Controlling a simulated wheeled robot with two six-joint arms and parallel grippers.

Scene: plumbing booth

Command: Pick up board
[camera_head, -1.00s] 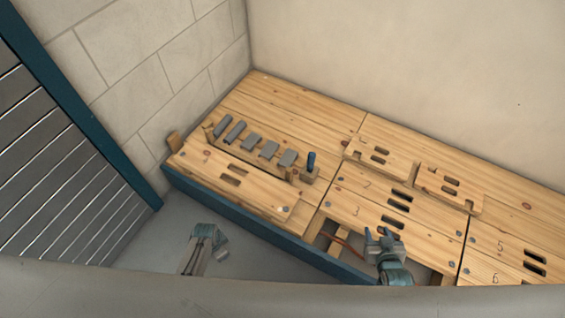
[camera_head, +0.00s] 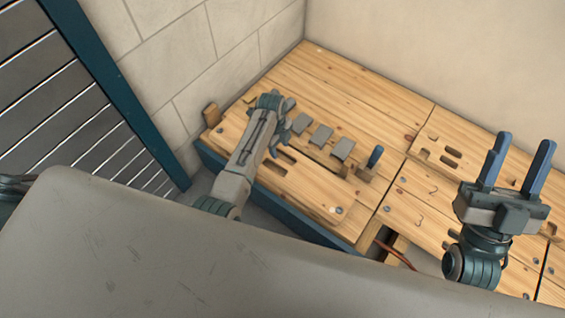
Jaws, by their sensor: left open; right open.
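Several wooden boards with handle slots lie on the bench. A loose board (camera_head: 312,192) lies at the front left, with its slots partly behind my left arm. Another slotted board (camera_head: 425,150) lies further back on the right.
Grey blocks (camera_head: 322,136) stand in a row behind the front-left board, with a blue-handled tool (camera_head: 375,157) at their right end. An opening (camera_head: 390,243) with a reddish pipe is at the front. A brick wall (camera_head: 190,55) bounds the left side.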

